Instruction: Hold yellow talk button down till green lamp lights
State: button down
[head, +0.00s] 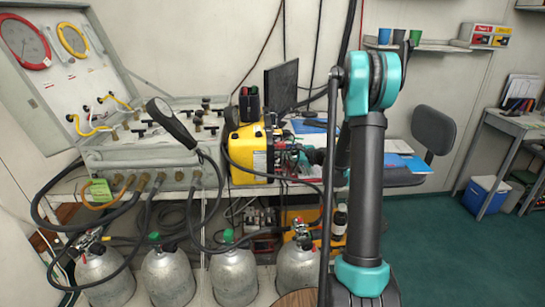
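A yellow box (243,151), which looks like the talk unit, stands on the bench right of the grey air panel. Its face is turned to the right and seen at a steep angle. I cannot make out the yellow talk button or the green lamp on it. My gripper (287,158) is at the right side of the yellow box, close to its face. My wrist and arm come in from the right. The fingers are small and mixed with red and dark parts, so I cannot tell whether they are open or touch the box.
The open grey air panel (125,158) with gauges, hoses and a black handset (172,123) is at left. Several gas cylinders (233,277) stand below. A dark monitor (281,86) is behind the box. A chair (434,130) stands right; the green floor (455,250) there is clear.

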jog(key=shift+a, duration=0.1)
jog(key=shift+a, duration=0.35)
jog(key=shift+a, duration=0.4)
dwell(2.1)
jog(key=shift+d, duration=0.8)
jog(key=shift+d, duration=0.1)
jog(key=shift+d, duration=2.45)
